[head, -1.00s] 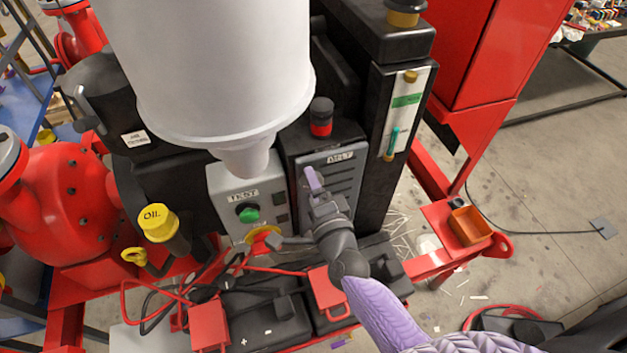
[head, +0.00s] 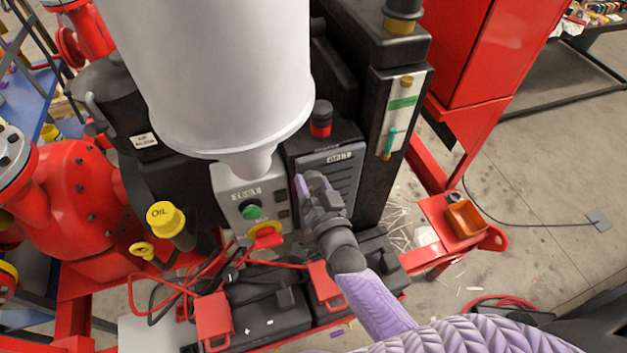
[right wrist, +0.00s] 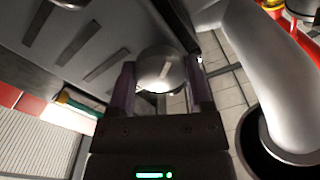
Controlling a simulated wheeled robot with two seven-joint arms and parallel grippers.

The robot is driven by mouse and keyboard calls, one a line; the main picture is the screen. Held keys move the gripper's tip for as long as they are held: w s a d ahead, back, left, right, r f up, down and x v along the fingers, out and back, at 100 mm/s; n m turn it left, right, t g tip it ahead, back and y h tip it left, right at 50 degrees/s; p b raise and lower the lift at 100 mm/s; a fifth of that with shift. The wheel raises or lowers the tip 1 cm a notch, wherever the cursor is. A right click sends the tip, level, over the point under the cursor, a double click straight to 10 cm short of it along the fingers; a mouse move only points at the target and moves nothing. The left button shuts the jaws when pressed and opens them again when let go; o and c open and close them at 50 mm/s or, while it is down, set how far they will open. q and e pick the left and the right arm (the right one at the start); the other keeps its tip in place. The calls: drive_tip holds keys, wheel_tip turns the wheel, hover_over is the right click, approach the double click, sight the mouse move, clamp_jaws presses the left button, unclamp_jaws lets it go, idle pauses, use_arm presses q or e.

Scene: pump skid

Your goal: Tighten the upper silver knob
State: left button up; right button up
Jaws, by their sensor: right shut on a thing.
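My right gripper (head: 309,182) is at the front of the black vented panel (head: 332,185), under the "AFLT" label. In the right wrist view, a rounded silver knob (right wrist: 160,70) sits between its two purple fingers (right wrist: 160,90), which are shut on it. The vented panel is right behind the knob. In the head view the knob is hidden by the gripper. I cannot tell from these views whether it is the upper one, and no second silver knob shows clearly.
A grey "TEST" box (head: 232,203) with a green button stands beside the panel. Red cables and black batteries lie below. An orange tray (head: 466,217) is at right.

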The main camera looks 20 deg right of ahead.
drive_tip(key=n+p, duration=0.1)
drive_tip(key=n, duration=0.9)
drive_tip(key=shift+f, duration=0.1)
drive_tip(key=shift+n, duration=0.3)
idle(0.3)
drive_tip(key=o, duration=1.3)
drive_tip(key=s, duration=1)
drive_tip(key=shift+d, duration=0.2)
